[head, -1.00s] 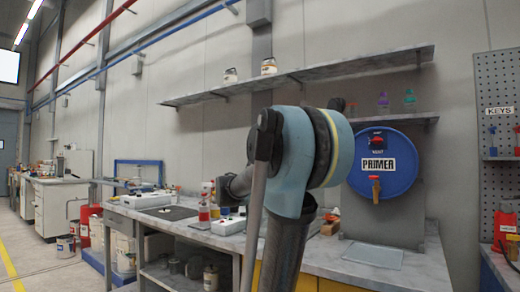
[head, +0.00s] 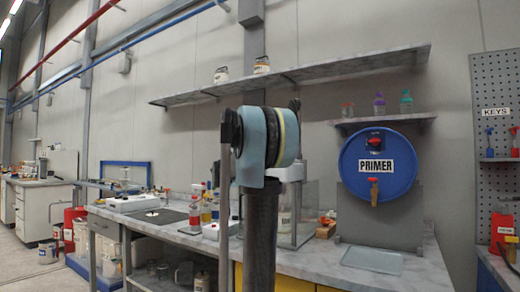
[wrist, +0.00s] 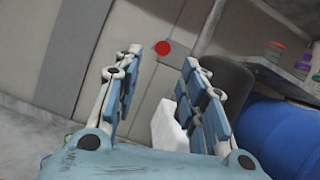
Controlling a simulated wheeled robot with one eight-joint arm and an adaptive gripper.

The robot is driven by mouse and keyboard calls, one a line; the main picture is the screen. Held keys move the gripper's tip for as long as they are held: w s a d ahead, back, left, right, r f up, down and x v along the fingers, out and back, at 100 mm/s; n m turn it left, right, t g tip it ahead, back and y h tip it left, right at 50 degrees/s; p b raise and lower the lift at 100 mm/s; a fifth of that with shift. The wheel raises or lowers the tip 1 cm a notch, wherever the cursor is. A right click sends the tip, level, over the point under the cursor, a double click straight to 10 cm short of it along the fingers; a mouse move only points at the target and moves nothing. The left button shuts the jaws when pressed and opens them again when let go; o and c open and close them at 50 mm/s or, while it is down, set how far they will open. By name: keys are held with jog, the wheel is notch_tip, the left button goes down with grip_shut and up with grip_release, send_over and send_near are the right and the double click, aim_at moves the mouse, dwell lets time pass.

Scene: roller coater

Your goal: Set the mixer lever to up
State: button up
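My gripper (wrist: 162,62) is open in the wrist view, its two blue-padded fingers apart with nothing between them. A red round spot (wrist: 162,48) shows beyond and between the fingertips, against a grey panel; I cannot tell whether it is the knob of the mixer lever. A white block (wrist: 172,125) shows behind the right finger. In the head view, a white-topped device (head: 292,172) with clear side panels stands on the bench, partly behind my arm. It may be the mixer, and no lever is clearly visible on it.
A blue primer drum (head: 377,166) with a tap stands right of my arm, also showing in the wrist view (wrist: 265,135). A shelf (head: 300,73) with cans runs above the bench (head: 315,259). Bottles (head: 195,212) stand left of my arm.

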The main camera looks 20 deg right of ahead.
jog(key=x, duration=1)
jog(key=shift+d+r, duration=0.1)
grip_shut()
